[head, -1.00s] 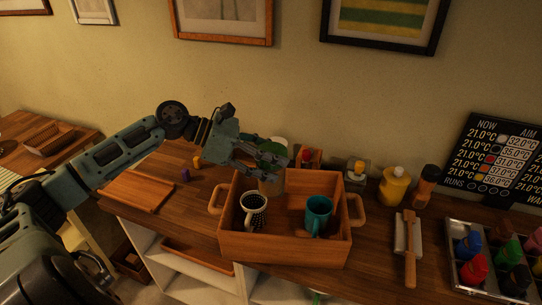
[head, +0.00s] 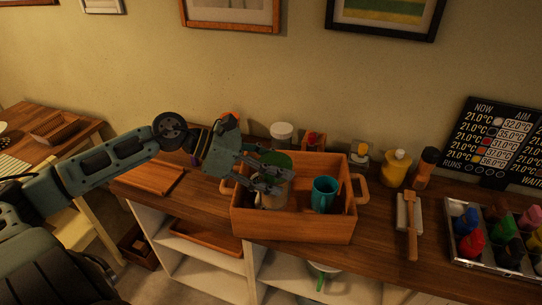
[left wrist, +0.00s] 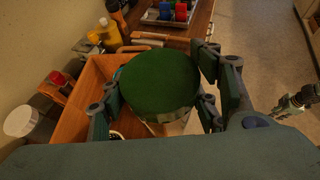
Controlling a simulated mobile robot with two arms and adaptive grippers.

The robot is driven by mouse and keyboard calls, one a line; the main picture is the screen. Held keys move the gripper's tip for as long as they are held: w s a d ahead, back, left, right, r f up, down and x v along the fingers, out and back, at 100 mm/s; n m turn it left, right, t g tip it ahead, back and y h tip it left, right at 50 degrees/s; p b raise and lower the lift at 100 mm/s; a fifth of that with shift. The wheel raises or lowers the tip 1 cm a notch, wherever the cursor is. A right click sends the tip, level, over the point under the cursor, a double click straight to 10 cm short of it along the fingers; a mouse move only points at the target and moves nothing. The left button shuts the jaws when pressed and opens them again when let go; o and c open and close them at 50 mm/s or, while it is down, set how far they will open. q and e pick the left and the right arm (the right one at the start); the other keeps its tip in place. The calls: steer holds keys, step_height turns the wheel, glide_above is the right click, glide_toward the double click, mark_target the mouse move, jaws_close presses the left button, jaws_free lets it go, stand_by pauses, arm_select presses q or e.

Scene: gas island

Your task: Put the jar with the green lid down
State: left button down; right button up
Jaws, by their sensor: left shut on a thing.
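The jar with the green lid (head: 270,200) is in my left gripper (head: 284,181), whose fingers close around it just below the lid. In the left wrist view its green lid (left wrist: 160,84) fills the middle, between the fingers. The jar is upright over the left part of a wooden crate (head: 290,229); I cannot tell whether it touches the bottom. A teal mug (head: 323,194) stands in the crate to the right. The patterned mug in the crate is mostly hidden. A gripper, likely my right one (left wrist: 300,98), shows small at the right of the left wrist view.
A white-lidded jar (head: 281,134), a red-topped item (head: 313,142) and a yellow bottle (head: 396,169) stand behind the crate. A wooden board (head: 151,178) lies left.

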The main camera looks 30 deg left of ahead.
arm_select(q)
steer(key=s+d+f, duration=0.3)
steer(key=s+d, duration=0.5)
steer(key=d, duration=0.1)
steer(key=shift+d, duration=0.25)
